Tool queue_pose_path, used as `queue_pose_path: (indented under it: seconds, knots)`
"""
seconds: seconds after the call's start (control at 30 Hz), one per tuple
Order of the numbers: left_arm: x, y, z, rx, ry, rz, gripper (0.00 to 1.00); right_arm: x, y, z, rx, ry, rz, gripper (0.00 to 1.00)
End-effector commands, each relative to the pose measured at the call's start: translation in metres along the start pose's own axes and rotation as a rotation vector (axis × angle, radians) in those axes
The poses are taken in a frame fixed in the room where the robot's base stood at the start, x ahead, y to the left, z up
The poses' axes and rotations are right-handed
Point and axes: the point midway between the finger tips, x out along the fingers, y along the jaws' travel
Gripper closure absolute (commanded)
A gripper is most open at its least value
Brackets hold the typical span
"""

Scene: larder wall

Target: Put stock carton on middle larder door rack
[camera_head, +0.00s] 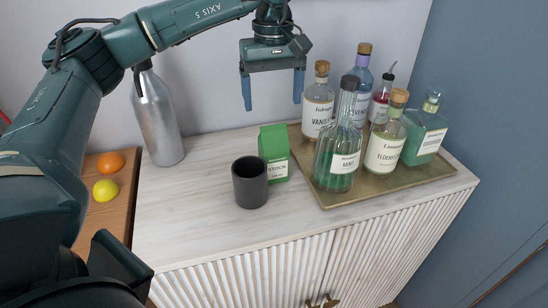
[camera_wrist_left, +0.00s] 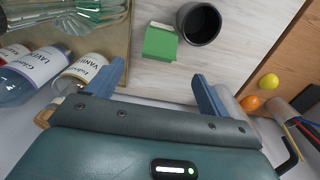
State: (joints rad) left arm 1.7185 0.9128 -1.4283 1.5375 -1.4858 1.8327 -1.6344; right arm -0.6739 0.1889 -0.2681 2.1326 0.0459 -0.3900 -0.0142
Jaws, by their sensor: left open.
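The green stock carton (camera_head: 274,153) stands upright on the pale wooden cabinet top, just behind and right of a dark cup. In the left wrist view the carton (camera_wrist_left: 160,43) lies ahead of the fingers, slightly left of their middle. My left gripper (camera_head: 272,92) is open and empty, fingers pointing down, above and behind the carton. Its blue fingertips also show in the left wrist view (camera_wrist_left: 150,82). The gripper does not touch the carton. My right gripper is not in view. No larder door rack is visible in these frames.
A dark cup (camera_head: 250,182) stands close to the carton. A brass tray (camera_head: 408,186) with several bottles is on the right. A silver bottle (camera_head: 157,115) stands left. An orange (camera_head: 110,162) and a lemon (camera_head: 105,190) lie on a brown wooden surface (camera_head: 121,216).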

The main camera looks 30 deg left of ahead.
Motion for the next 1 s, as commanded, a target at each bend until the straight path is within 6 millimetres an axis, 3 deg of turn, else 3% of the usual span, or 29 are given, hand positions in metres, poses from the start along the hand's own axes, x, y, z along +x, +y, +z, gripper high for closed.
queue_pose_path:
  seconds: [0.13, 0.37, 0.7, 1.0]
  knots:
    - [0.026, -0.001, 0.000, 0.000, 0.000, -0.003, 0.20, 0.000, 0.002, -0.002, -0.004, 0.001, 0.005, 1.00]
    - [0.043, 0.000, 0.000, -0.001, 0.000, -0.001, 0.20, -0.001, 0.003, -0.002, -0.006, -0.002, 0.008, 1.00]
    - [0.088, 0.001, -0.001, -0.001, 0.000, -0.002, 0.20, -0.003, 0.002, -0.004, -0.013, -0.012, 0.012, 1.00]
    - [0.092, 0.001, -0.001, -0.001, 0.001, 0.001, 0.22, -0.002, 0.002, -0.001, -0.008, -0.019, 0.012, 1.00]
